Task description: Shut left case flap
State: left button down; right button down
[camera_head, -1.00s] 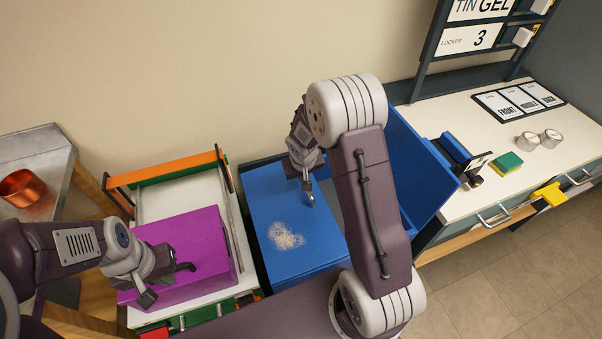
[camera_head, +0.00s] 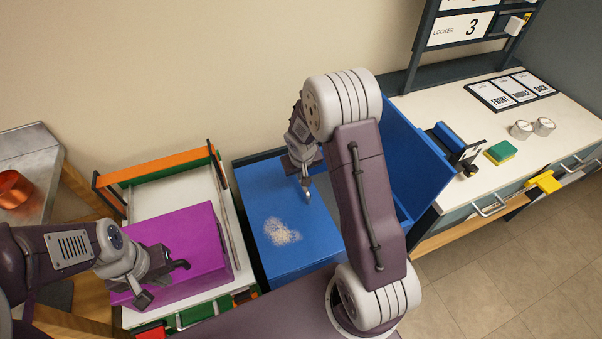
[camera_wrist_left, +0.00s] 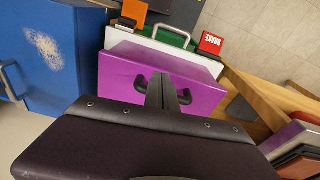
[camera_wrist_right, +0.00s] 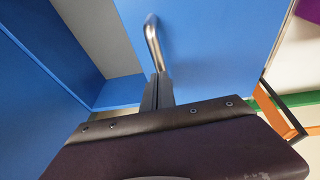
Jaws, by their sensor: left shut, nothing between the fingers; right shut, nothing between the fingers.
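The blue case stands in the middle of the head view. Its left flap (camera_head: 262,205) looks flat, with a pale speckled patch on it. The right flap (camera_head: 408,160) stands up, raised. My right gripper (camera_head: 307,196) is shut and empty, pointing down at the left flap near its inner edge. In the right wrist view, the shut fingers (camera_wrist_right: 157,90) are beside a metal handle (camera_wrist_right: 153,42) on a blue panel; I cannot tell whether they touch. My left gripper (camera_wrist_left: 163,90) is shut and empty over a purple box (camera_wrist_left: 205,93), in front of its black handle.
The purple box sits on a white-topped unit with an orange bar (camera_head: 150,168), left of the case. A copper pot (camera_head: 12,190) is at far left. The right counter holds a sponge (camera_head: 500,151) and two tins (camera_head: 521,129). My right arm hides part of the case.

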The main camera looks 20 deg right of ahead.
jog(key=r+p, duration=0.2)
jog(key=r, duration=0.1)
jog(key=r+p, duration=0.1)
jog(key=r, duration=0.1)
jog(key=shift+a, duration=0.3)
jog(key=d+p+v, duration=0.1)
jog(key=v, duration=0.7)
jog(key=shift+s+a+r, duration=0.2)
jog(key=shift+s+r, duration=0.05)
jog(key=shift+s, duration=0.15)
